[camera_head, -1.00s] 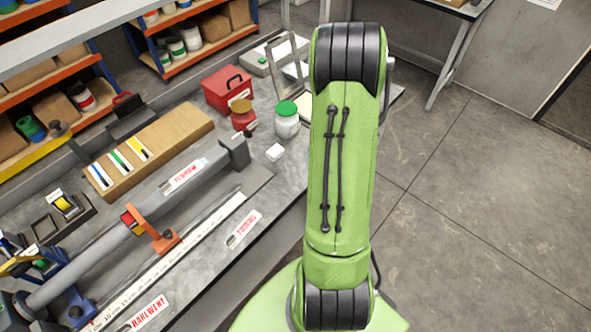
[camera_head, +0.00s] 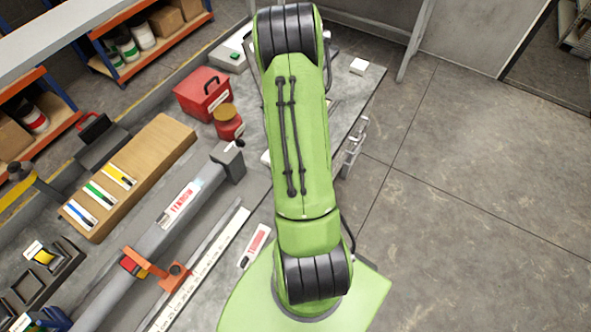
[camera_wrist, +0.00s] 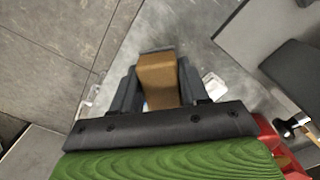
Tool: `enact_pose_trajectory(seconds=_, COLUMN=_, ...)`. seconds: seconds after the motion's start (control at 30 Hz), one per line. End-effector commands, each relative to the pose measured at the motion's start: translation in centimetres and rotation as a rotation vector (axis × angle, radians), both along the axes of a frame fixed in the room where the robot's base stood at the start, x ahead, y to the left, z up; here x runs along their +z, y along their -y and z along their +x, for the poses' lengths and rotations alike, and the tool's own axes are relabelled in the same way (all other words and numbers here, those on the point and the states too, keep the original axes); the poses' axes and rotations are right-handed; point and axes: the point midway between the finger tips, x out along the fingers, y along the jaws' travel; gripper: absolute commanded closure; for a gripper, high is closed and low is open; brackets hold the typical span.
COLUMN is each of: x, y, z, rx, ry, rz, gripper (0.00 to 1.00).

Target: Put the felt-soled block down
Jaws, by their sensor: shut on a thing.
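In the wrist view my gripper (camera_wrist: 160,85) is shut on a brown block (camera_wrist: 158,78), with a dark finger on each side. I take this to be the felt-soled block. A narrow dark strip shows at its far end; I cannot tell whether that is felt. The block appears above the grey bench top (camera_wrist: 190,22), and the gap beneath it cannot be judged. In the head view my green arm hides the gripper and the block.
A white block (camera_head: 359,66) lies at the far end. Floor (camera_head: 470,180) lies beyond the right edge.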

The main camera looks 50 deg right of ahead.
Motion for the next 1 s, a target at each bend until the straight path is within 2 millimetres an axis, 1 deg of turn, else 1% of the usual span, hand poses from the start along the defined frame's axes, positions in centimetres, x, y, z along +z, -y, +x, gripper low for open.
enact_pose_trajectory(seconds=0.2, x=-4.1, y=-0.1, z=0.0, rx=0.0, ry=-0.002, rz=0.003, gripper=0.94)
enact_pose_trajectory(seconds=0.3, x=-5.4, y=0.0, z=0.0, rx=0.0, ry=0.001, rz=0.001, gripper=0.94)
enact_pose_trajectory(seconds=0.53, x=-5.5, y=0.0, z=0.1, rx=0.0, ry=0.002, rz=-0.002, gripper=0.94)
enact_pose_trajectory(seconds=0.67, x=-5.9, y=0.0, z=0.1, rx=0.0, ry=0.002, rz=-0.001, gripper=0.94)
enact_pose_trajectory(seconds=0.7, x=-5.9, y=0.0, z=0.1, rx=0.0, ry=0.002, rz=-0.001, gripper=0.54)
enact_pose_trajectory(seconds=0.87, x=-5.8, y=0.0, z=0.1, rx=0.0, ry=0.002, rz=-0.001, gripper=0.3)
enact_pose_trajectory(seconds=1.0, x=-5.8, y=0.0, z=0.1, rx=0.0, ry=0.002, rz=-0.001, gripper=0.3)
